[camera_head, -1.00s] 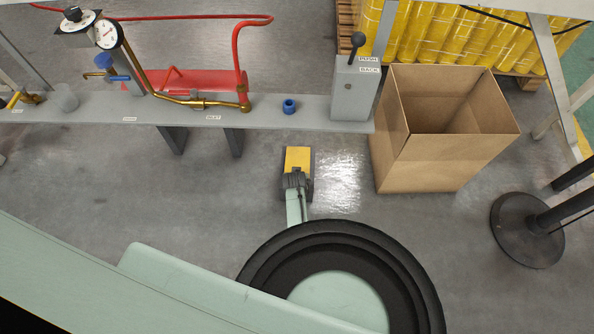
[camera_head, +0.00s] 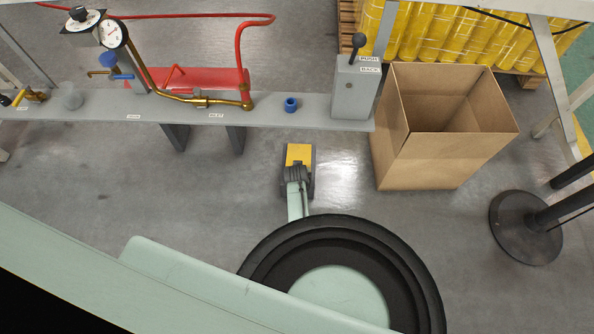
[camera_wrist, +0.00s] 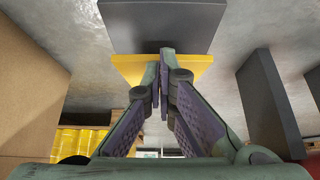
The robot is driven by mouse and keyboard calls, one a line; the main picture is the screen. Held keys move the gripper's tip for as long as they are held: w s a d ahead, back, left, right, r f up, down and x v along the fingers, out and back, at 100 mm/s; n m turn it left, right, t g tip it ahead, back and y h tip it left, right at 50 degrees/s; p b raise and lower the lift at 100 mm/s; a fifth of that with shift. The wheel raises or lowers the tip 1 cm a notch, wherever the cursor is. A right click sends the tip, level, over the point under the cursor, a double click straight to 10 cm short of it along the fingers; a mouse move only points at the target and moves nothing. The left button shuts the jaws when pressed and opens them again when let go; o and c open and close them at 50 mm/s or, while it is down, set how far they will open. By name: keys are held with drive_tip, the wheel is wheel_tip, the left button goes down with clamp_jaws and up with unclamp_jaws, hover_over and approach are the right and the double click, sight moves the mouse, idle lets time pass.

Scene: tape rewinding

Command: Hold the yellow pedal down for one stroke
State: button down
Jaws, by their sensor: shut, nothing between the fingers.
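The yellow pedal (camera_head: 299,154) sits on the floor in a dark housing, below the grey bench in the head view. Its yellow plate (camera_wrist: 200,72) also shows in the wrist view, with the dark grey housing (camera_wrist: 160,25) beside it. My gripper (camera_head: 296,173) is over the near part of the pedal and hides that part in the head view. In the wrist view my gripper (camera_wrist: 163,58) is shut and empty, with its fingertips overlapping the yellow plate. I cannot tell for certain whether they touch it or how far it is pressed.
An open cardboard box (camera_head: 420,160) stands right of the pedal. A grey bench (camera_head: 260,113) with gauge, pipes, a blue ring (camera_head: 291,104) and a lever box (camera_head: 354,90) runs behind. A round black stand base (camera_head: 525,228) is at right. Bare floor lies left of the pedal.

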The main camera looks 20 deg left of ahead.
drive_tip(key=p+v, duration=0.1)
drive_tip(key=v, duration=1)
drive_tip(key=shift+s+r, duration=0.2)
drive_tip(key=shift+r, duration=0.1)
